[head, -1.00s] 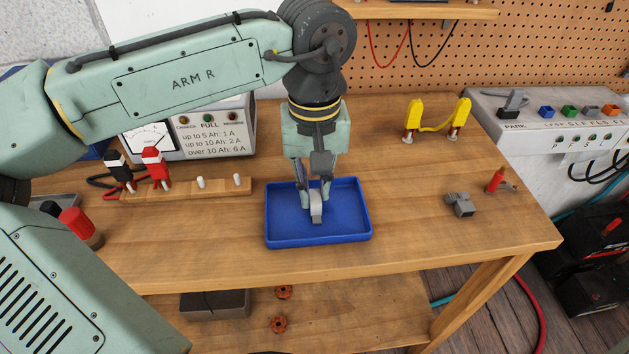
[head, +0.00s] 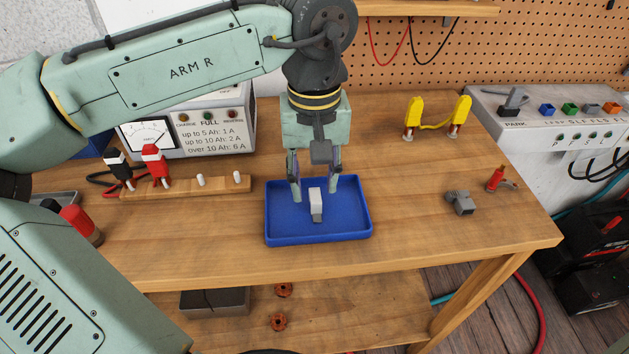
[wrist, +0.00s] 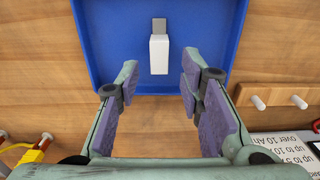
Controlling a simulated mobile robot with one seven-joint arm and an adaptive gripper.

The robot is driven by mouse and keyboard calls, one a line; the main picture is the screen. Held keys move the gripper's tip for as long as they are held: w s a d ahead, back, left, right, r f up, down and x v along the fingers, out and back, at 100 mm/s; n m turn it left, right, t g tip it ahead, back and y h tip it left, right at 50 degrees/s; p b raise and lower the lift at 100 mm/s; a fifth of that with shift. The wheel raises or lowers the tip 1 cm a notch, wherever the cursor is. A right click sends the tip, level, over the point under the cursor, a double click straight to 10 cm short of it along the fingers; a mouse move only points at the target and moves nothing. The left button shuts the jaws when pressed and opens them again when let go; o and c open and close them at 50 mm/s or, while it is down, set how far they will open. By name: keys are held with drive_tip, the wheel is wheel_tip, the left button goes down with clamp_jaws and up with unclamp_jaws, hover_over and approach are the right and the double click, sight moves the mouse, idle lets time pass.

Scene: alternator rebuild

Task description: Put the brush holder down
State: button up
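The brush holder (head: 316,207), a small pale block with a grey end, rests in the blue tray (head: 353,236) on the bench. It also shows in the wrist view (wrist: 159,55), lying on the tray floor with clear space around it. My gripper (head: 315,189) is open, its fingers spread wide just behind and above the block. In the wrist view my gripper (wrist: 158,82) has nothing between its purple-padded fingers, and neither finger appears to touch the block.
A wooden strip with white pegs (head: 216,187) stands left of the tray, before the charger (head: 196,132). A grey part (head: 460,203) and a small red item (head: 496,180) lie to the right. Yellow clamps (head: 413,115) stand behind.

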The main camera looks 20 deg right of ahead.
sight(315, 191)
wheel_tip(315, 191, up, 11)
drive_tip(key=shift+b, duration=0.45)
drive_tip(key=shift+s+f, duration=0.1)
